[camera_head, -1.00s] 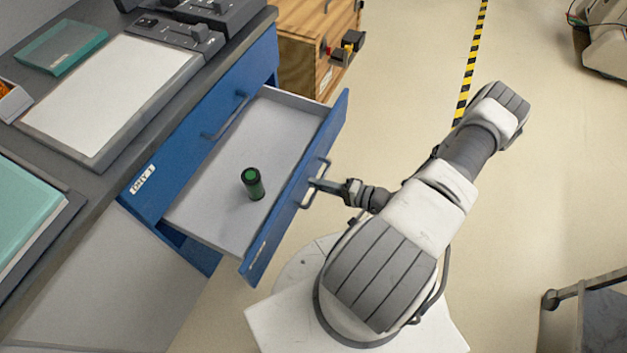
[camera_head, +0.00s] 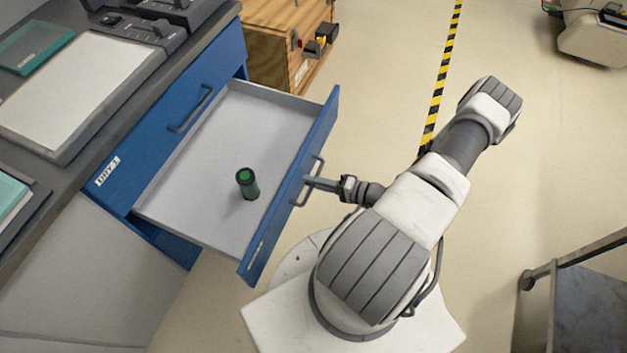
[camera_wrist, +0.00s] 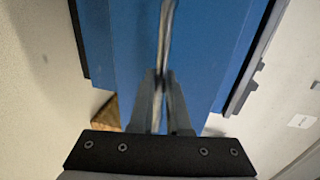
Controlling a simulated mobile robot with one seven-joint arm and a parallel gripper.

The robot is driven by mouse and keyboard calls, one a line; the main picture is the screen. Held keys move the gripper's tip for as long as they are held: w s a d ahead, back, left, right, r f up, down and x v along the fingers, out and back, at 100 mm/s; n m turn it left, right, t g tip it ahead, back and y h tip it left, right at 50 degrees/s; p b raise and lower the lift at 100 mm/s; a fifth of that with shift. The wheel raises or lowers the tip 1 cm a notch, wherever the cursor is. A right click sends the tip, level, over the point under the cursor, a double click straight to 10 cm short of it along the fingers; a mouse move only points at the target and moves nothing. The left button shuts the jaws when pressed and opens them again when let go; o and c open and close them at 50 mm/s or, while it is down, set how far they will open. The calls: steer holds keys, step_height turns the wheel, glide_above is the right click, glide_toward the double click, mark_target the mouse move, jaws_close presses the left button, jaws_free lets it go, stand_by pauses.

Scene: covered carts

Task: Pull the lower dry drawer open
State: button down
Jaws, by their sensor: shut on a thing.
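The lower blue drawer (camera_head: 226,205) stands well out from the cabinet, with its pale grey inside showing. In the wrist view, my gripper's two fingers (camera_wrist: 160,108) close around the handle bar (camera_wrist: 166,35), in front of the blue drawer face (camera_wrist: 115,50). The upper drawer (camera_head: 170,125), labelled "DRY 1", is closed.
A grey worktop (camera_head: 75,180) with a white panel lies at left. A wooden cabinet (camera_head: 285,40) stands behind the drawer. A dark cart (camera_head: 590,300) is at the lower right. Open floor (camera_head: 480,200) lies to the right, with a yellow-black tape line.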

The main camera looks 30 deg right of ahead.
steer(key=shift+d, duration=0.15)
steer(key=c, duration=1.2)
jaws_free()
steer(key=shift+o, duration=0.2)
